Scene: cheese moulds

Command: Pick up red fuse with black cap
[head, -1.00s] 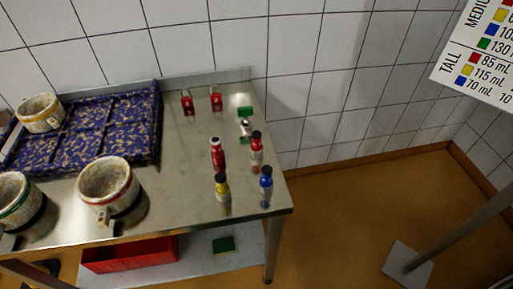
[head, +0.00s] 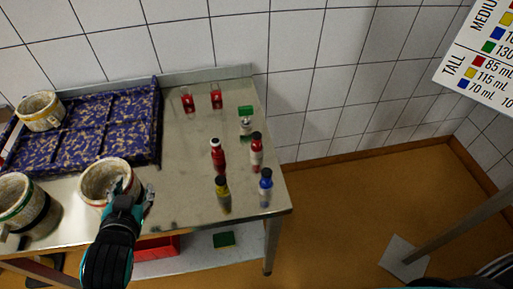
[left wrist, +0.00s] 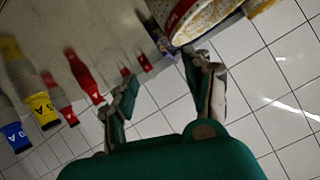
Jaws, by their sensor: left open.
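The red bottle with the black cap (head: 256,155) stands upright near the right edge of the steel table. A red bottle with a white cap (head: 218,158) stands just left of it. My left gripper (head: 134,194) is open and empty at the table's front, overlapping the front middle pot, well left of both red bottles. In the left wrist view its fingers (left wrist: 160,88) are spread with nothing between them. Two red bottles show left of them, a nearer one (left wrist: 84,76) and a farther one (left wrist: 60,100); their caps are unclear there. My right gripper is out of view.
A yellow bottle (head: 222,190) and a blue bottle (head: 265,185) stand in front of the red ones. A cream pot (head: 95,178) is beside my left gripper. A purple patterned tray (head: 153,150) lies behind. Two red items (head: 187,103) (head: 216,99) stand at the back.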

